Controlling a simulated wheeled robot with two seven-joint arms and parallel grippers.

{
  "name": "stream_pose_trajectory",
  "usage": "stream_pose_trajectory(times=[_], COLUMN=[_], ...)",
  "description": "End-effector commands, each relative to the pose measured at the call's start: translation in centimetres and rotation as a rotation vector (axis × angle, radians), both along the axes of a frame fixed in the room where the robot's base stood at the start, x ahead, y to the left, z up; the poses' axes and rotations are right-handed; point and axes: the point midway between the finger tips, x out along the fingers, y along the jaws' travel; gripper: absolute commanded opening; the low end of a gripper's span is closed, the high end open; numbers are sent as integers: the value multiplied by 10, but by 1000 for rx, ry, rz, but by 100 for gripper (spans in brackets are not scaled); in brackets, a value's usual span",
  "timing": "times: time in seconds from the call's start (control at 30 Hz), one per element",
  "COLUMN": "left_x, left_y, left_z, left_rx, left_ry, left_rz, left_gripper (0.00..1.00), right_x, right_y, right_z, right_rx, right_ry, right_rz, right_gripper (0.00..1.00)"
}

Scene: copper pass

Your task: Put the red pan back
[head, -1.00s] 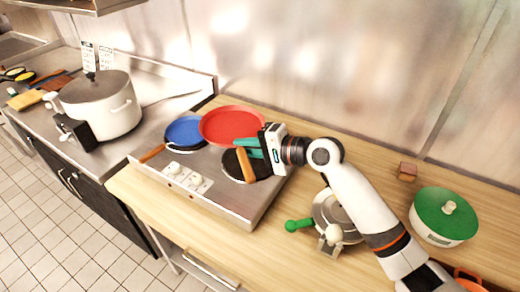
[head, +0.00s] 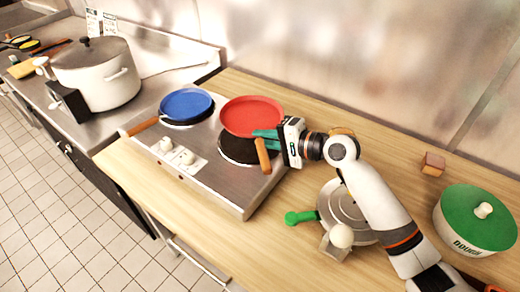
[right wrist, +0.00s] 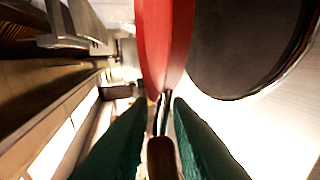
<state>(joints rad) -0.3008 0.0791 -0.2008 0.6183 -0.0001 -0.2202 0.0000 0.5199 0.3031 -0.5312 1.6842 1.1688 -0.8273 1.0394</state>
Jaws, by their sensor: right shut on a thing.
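The red pan (head: 252,115) has a wooden handle (head: 263,158) that points toward the front of the hob. My right gripper (head: 270,138) is shut on the pan near the base of its handle, with teal fingers on both sides. The pan covers the back part of the dark right burner (head: 238,153); the wrist view shows a gap beside the burner (right wrist: 245,45), so the pan looks raised. The red pan (right wrist: 163,45) appears nearly edge-on there. The blue pan (head: 187,104) sits on the left burner. My left gripper is not in view.
The steel hob (head: 215,180) stands on a wooden counter (head: 130,180). A large lidded pot (head: 100,75) is at the left. A round metal appliance with a green handle (head: 302,217), a green-lidded pot (head: 475,225) and a small wooden block (head: 433,163) are at the right.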

Motion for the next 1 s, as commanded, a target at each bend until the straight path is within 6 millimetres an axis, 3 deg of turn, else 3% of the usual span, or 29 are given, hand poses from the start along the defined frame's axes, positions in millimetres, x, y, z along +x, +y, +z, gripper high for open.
stream_pose_trajectory(times=[0.1,0.5,0.77,0.8,0.9,1.0], left_x=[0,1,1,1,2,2], left_y=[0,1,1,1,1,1], left_z=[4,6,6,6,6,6], left_rx=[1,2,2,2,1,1], left_ry=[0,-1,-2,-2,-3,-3], left_rz=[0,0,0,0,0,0], left_gripper=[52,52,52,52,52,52], right_x=[0,0,0,-1,-1,-1], right_y=[0,0,0,0,0,0], right_z=[-20,-68,-73,-75,-75,-74], right_rx=[3,2,2,1,1,0], right_ry=[3,1,-2,1,1,0], right_rz=[0,-1,0,1,1,1], right_gripper=[0,0,0,21,37,39])
